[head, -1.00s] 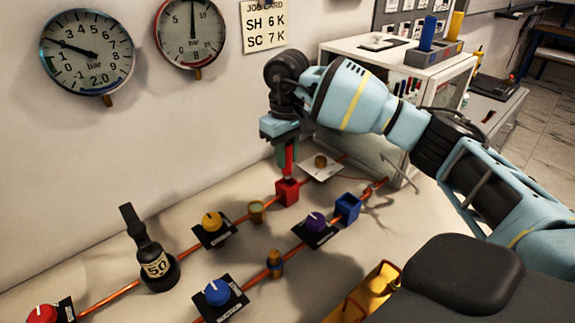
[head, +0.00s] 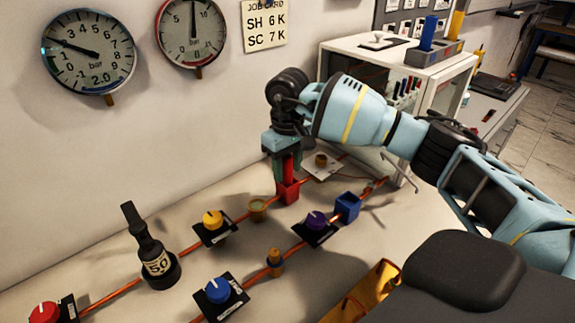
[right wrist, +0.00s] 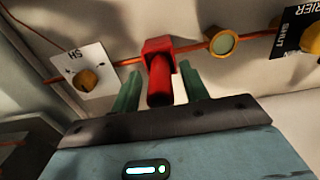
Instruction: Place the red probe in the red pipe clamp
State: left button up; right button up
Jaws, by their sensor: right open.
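The red probe (head: 288,167) stands upright with its lower end in the red pipe clamp (head: 287,192), on the far orange pipe. In the right wrist view the probe (right wrist: 160,82) points from the clamp (right wrist: 158,47) back toward my gripper. My right gripper (head: 285,172) is open, with its green fingers on either side of the probe. In the right wrist view gaps show between the probe and both fingers (right wrist: 160,88). The probe's lower end is hidden inside the clamp. My left gripper is not in view.
A blue clamp (head: 347,206) and a purple-knob valve (head: 316,222) sit on the near pipe. A white cabinet (head: 362,85) stands close behind the gripper.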

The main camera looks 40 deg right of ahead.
notch_tip(320, 180, up, 12)
jog(key=shift+r, duration=0.15)
dwell(0.5)
dwell(0.5)
